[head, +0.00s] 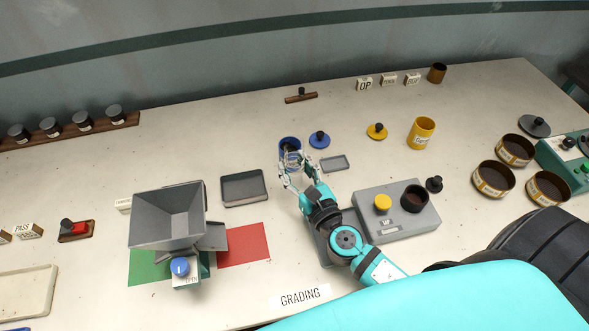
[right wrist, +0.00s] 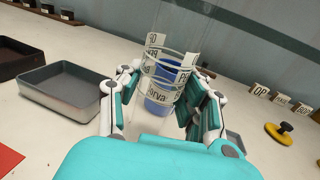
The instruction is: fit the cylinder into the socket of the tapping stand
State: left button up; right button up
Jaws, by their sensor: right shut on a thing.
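A clear cylinder with pale rings (right wrist: 168,58) stands between the fingers of my right gripper (right wrist: 165,76), which is shut on it. In the head view my right gripper (head: 292,170) is at the blue cup (head: 289,146); the clear cylinder is hard to make out there. The blue cup (right wrist: 160,98) shows through the cylinder in the right wrist view, with white lettered labels. I cannot tell the gap between cup and cylinder. The tapping stand (head: 372,213) is a grey box with a yellow button (head: 383,203) and a dark round socket (head: 414,198). My left gripper is out of view.
A grey tray (head: 245,189) and a hopper (head: 167,216) stand left of my right arm. A blue lid (head: 319,139), a small tray (head: 334,163), a yellow lid (head: 377,131) and a yellow cup (head: 421,133) lie to the right. A black stopper (head: 434,184) is beside the stand.

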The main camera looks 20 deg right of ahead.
jog(key=shift+f, duration=0.15)
jog(key=o, duration=1.2)
